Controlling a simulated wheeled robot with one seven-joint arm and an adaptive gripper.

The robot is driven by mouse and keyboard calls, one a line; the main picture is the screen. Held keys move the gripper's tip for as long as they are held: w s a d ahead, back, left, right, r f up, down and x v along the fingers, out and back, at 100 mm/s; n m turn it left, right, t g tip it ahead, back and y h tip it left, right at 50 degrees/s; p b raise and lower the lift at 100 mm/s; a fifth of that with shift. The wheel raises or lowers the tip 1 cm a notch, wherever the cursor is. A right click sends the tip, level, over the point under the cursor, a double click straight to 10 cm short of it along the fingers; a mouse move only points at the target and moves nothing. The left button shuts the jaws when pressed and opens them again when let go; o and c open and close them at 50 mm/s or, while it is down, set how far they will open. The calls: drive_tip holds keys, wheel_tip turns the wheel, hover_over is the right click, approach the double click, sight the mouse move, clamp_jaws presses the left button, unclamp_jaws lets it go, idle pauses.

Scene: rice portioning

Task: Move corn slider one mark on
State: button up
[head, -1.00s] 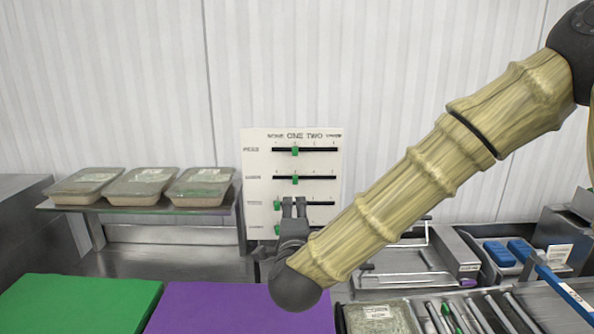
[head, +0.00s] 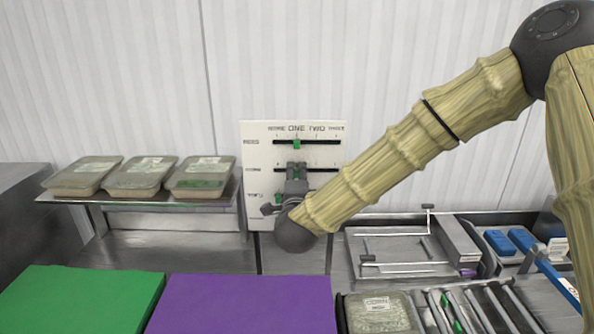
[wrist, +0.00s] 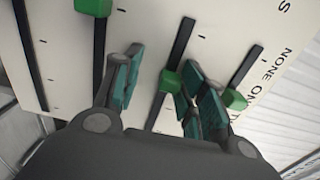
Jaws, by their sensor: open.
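The white slider board (head: 257,134) stands against the back wall, with labelled rows and marks from NONE to THREE. The second row is the corn row. In the head view my gripper (head: 296,172) is in front of it and mostly hides its green slider. In the wrist view the corn slider (wrist: 171,82) sits on the middle slot, between my two open fingers (wrist: 165,84). The right finger is close beside it; I cannot tell whether it touches. The left finger stands apart from it.
The top row's slider (head: 296,143) is at ONE; the third row's slider (head: 278,197) is at NONE. Lidded tubs (head: 140,174) stand on a shelf at left. Green (head: 80,300) and purple (head: 240,304) boards lie in front.

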drive_tip(key=shift+w+d+r, duration=0.1)
drive_tip(key=shift+r, duration=0.25)
drive_tip(key=shift+s+r, duration=0.45)
drive_tip(key=shift+s, duration=0.35)
drive_tip(key=shift+w+f, duration=0.5)
drive_tip(key=shift+w, duration=0.2)
drive_tip(key=shift+c, duration=1)
drive_tip(key=shift+s+r, duration=0.2)
drive_tip(key=shift+s, duration=0.1)
clamp_jaws()
